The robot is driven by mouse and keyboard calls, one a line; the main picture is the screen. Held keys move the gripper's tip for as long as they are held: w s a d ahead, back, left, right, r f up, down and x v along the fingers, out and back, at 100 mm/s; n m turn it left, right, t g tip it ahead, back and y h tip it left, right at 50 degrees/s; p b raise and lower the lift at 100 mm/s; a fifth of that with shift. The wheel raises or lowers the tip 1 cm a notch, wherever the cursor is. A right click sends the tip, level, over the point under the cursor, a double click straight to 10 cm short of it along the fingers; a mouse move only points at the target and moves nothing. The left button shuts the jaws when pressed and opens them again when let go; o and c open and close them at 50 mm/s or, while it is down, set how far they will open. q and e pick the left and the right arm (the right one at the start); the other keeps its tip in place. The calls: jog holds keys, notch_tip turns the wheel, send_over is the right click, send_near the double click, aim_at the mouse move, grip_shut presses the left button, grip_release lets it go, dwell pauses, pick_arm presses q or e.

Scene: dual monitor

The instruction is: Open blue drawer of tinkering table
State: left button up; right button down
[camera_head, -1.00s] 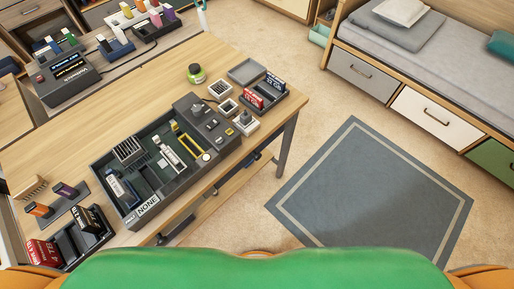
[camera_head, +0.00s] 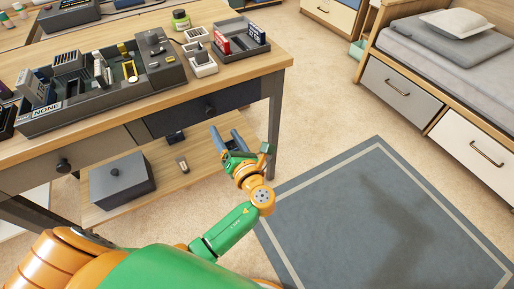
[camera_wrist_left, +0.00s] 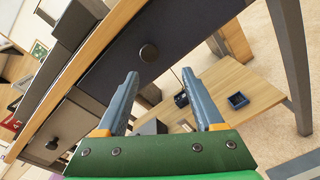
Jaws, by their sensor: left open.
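The tinkering table's blue drawer (camera_head: 180,118) is the dark blue front under the right part of the tabletop. It looks closed, with a round black knob (camera_head: 209,111). In the left wrist view the drawer front (camera_wrist_left: 195,27) slants across the top, and its knob (camera_wrist_left: 149,53) shows just beyond my fingertips, between their lines. My left gripper (camera_head: 228,138) is open and empty, in front of and a little below the drawer. Its two blue-grey fingers also show in the left wrist view (camera_wrist_left: 160,74), apart from the knob. My right gripper is not in view.
A beige-grey drawer (camera_head: 65,167) with a black knob is left of the blue one. A grey lidded box (camera_head: 122,182) sits on the lower shelf. A table leg (camera_head: 274,115) stands right of the drawer. A rug (camera_head: 390,215) covers clear floor to the right.

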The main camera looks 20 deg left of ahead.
aim_at(212, 113)
pick_arm(q)
jog(key=shift+y, duration=0.4)
jog(key=x, duration=0.4)
jog(key=r+b+x, duration=0.1)
jog(key=x, duration=0.1)
jog(key=shift+a+r, duration=0.1)
jog(key=shift+a, duration=0.35)
jog(key=shift+w+a+r, duration=0.1)
jog(key=shift+w+a, duration=0.1)
jog(key=shift+a, duration=0.05)
grip_shut()
dwell(0.3)
